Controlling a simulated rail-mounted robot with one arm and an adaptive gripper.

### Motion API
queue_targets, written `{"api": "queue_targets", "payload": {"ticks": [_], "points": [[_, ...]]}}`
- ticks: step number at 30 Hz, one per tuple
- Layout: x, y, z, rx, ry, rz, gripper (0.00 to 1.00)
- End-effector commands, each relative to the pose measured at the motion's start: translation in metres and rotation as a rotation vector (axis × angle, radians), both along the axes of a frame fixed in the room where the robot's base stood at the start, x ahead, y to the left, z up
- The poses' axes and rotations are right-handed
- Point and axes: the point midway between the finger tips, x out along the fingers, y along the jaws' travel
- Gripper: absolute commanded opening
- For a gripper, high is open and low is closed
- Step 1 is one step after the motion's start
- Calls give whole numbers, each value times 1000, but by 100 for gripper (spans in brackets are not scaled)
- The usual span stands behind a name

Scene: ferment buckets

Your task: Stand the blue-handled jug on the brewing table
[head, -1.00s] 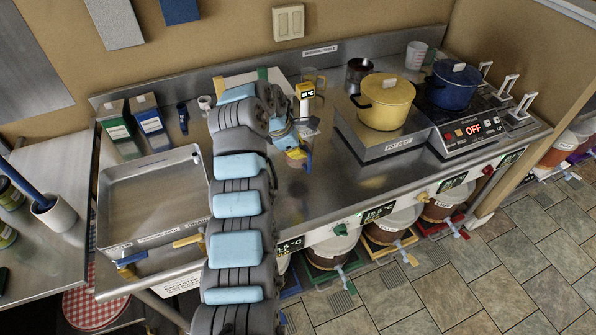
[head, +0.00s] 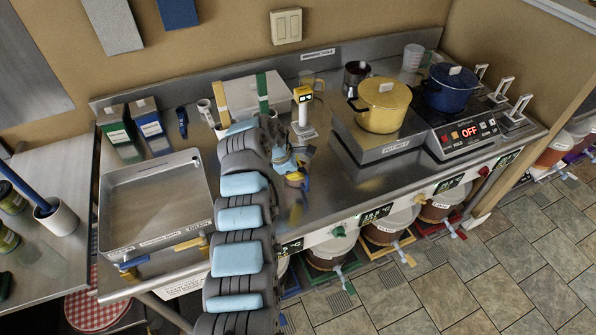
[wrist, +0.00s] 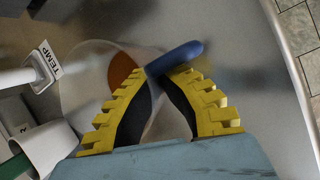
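The jug (wrist: 85,85) shows in the wrist view as a clear, pale round shape, with an orange-brown patch inside it. Its blue handle (wrist: 180,57) lies at the tips of the yellow fingers. My gripper (wrist: 160,75) is closed in on the handle, with the tips on either side of it. In the head view my gripper (head: 297,181) is low over the front middle of the brewing table (head: 345,195). My arm and gripper hide most of the jug there. I cannot tell whether its base touches the table.
The white TEMP stand (head: 303,118) is close behind my gripper. The yellow pot (head: 383,105) on the hot plate and the blue pot (head: 452,88) stand to the right. The drain tray (head: 157,205) is to the left. Bare steel lies right of my gripper.

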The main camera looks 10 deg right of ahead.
Motion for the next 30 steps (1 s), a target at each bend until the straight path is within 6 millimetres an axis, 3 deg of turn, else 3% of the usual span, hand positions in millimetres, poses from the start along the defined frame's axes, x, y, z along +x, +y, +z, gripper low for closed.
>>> {"api": "queue_targets", "payload": {"ticks": [1,4,5,19,30], "points": [[0,-1,-1,-1,0,-1,0],[0,0,-1,0,0,-1,28],[0,0,-1,0,0,-1,33],[-1,2,6,0,1,-2,33],[-7,19,46,0,-4,1,33]]}}
